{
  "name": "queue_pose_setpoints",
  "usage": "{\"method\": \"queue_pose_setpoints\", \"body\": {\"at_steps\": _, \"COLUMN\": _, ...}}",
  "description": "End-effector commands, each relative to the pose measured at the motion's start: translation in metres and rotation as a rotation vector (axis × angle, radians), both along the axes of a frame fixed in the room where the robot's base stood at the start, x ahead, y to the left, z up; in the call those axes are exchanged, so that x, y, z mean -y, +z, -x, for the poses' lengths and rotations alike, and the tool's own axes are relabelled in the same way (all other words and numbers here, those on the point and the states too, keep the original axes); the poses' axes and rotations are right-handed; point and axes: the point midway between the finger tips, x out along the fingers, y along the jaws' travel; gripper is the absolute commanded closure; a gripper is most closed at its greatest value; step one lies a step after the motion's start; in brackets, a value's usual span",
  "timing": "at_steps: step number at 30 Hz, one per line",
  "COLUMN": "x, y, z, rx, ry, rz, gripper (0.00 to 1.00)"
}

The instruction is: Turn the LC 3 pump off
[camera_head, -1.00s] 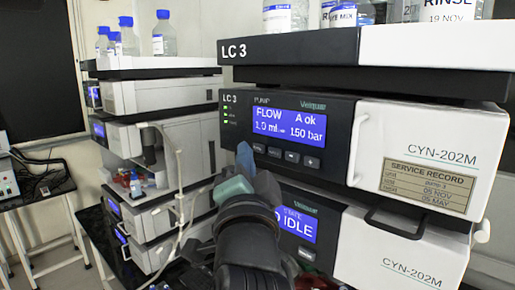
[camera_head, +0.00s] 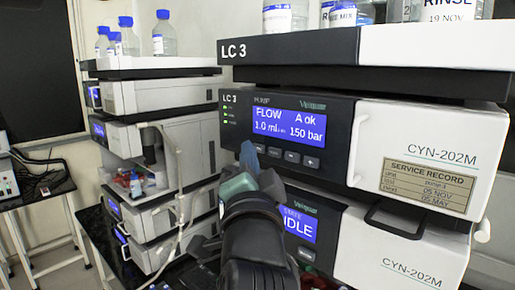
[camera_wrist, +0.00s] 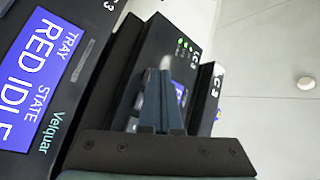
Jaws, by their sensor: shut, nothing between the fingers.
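The LC 3 pump (camera_head: 340,132) is the dark-fronted module labelled "LC 3" and "PUMP", with a white right panel. A row of several small buttons (camera_head: 291,156) lies under the display. Green lights (camera_head: 226,114) glow at its left edge. My gripper (camera_head: 248,150) is shut and empty, its tips in front of the pump's lower left face. I cannot tell whether they touch it. In the wrist view the shut fingers (camera_wrist: 161,90) partly cover the pump's front (camera_wrist: 185,45).
Below the pump is a module with a blue display (camera_head: 299,224) reading IDLE, partly hidden by my arm. Bottles (camera_head: 286,16) stand on the top tray (camera_head: 310,48). Another instrument stack (camera_head: 165,100) with bottles and tubing stands to the left.

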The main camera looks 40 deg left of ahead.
Motion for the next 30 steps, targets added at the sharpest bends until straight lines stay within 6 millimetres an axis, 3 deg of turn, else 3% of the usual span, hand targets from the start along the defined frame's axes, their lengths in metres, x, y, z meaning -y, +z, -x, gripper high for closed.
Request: {"method": "queue_pose_setpoints", "body": {"at_steps": 30, "x": 0.0006, "y": -0.0003, "z": -0.0087, "rx": 0.000, "ry": 0.001, "rz": 0.000, "gripper": 1.00}}
